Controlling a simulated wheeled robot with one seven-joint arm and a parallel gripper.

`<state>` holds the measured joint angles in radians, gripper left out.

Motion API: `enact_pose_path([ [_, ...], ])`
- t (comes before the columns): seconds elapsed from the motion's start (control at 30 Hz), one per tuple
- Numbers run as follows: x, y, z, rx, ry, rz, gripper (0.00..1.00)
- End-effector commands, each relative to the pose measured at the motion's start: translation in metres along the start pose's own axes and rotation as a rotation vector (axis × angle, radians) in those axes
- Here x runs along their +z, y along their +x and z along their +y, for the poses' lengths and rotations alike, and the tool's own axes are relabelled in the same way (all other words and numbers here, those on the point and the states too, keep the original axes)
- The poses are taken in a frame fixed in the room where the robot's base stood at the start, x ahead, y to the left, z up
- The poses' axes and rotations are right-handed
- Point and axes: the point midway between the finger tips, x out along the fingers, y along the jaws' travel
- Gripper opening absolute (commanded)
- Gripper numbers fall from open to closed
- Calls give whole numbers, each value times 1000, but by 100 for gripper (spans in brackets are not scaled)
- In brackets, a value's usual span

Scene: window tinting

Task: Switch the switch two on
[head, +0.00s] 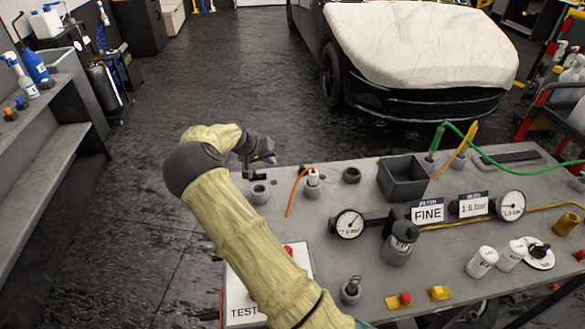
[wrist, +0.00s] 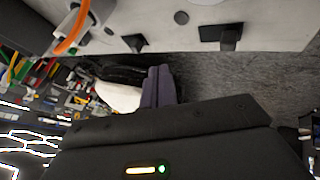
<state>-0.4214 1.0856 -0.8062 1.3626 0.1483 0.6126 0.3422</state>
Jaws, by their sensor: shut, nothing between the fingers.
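No label reading switch two is legible in either view. A white board marked TEST (head: 242,312) lies on the bench at the front left, with a red button (head: 288,249) at its upper edge; my arm covers much of it. A dark round fitting with a small metal top (head: 351,290) stands right of the board. Red knobs on yellow bases (head: 400,300) sit along the front edge. My gripper (head: 268,159) is at the bench's far left edge, apart from these. Its purple fingers (wrist: 158,87) are shut and empty in the wrist view.
The grey bench (head: 330,265) carries a white fitting with an orange cable (head: 313,178), a dark open box (head: 403,178), gauges (head: 350,223) and several canisters (head: 482,262). A covered car (head: 420,50) stands behind. The floor (head: 150,170) left of the bench is clear.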

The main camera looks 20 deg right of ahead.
Motion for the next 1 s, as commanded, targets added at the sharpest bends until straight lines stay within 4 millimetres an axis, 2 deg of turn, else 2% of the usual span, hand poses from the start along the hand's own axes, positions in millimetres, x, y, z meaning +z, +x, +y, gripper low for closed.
enact_pose_path([
  [0.23,1,0,-2,-3,-4,0,0],
  [0.37,1,9,-3,-2,-6,0,0],
  [0.93,1,100,0,-2,-3,-3,0],
  [1.0,-1,102,13,-2,-1,-3,0],
])
